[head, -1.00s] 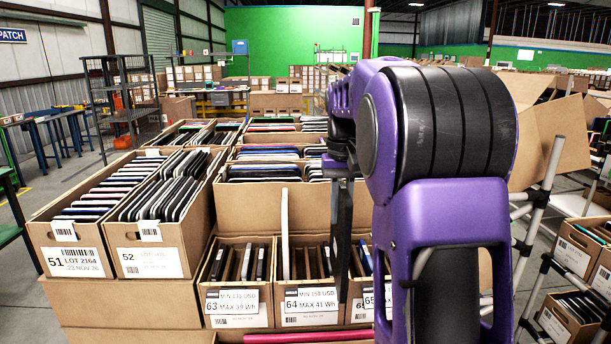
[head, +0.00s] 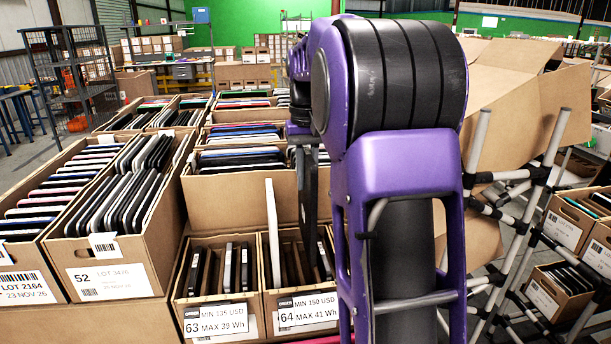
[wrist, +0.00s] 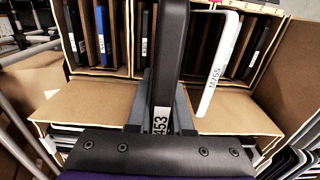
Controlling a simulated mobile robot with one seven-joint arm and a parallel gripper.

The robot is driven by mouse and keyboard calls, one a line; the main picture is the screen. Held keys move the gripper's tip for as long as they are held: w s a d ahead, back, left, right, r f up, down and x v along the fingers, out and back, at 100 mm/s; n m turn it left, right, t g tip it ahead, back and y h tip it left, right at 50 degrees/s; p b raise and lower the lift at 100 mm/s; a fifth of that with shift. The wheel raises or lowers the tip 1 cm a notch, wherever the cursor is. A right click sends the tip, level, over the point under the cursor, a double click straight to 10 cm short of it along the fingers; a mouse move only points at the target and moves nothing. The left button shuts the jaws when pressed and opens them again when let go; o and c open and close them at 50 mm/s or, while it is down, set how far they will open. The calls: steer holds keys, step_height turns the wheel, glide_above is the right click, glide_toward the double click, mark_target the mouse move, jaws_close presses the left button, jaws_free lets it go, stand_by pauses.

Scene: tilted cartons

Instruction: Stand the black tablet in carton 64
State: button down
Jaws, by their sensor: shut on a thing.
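My gripper (wrist: 163,108) is shut on the black tablet (wrist: 171,50), which is upright, edge-on, in the wrist view. A label ending in 453 shows near the fingers. In the head view the tablet (head: 310,190) hangs over the right part of carton 64 (head: 304,312); its lower end is hard to make out among the dark items. Carton 64 holds several dark, slim devices. A taller white tablet (head: 273,235) stands at its left side; it also shows in the wrist view (wrist: 219,65), right of the black tablet.
Carton 63 (head: 218,316) stands directly left of carton 64, with dark devices inside. Carton 52 (head: 115,277) is full, further left. More filled cartons rise behind. My purple arm hides the area right of carton 64. A metal-tube rack (head: 540,190) stands at right.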

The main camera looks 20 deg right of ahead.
mark_target(307, 150)
steer(key=shift+f+b, duration=2.15)
steer(key=shift+f, duration=0.2)
steer(key=shift+f+b, duration=1.05)
steer(key=shift+f, duration=1.1)
steer(key=shift+f, duration=0.25)
steer(key=c, duration=0.7)
jaws_free()
steer(key=shift+c, duration=0.2)
step_height(307, 150, up, 17)
steer(key=p, duration=0.4)
steer(key=shift+r+p, duration=0.2)
steer(key=shift+p, duration=0.15)
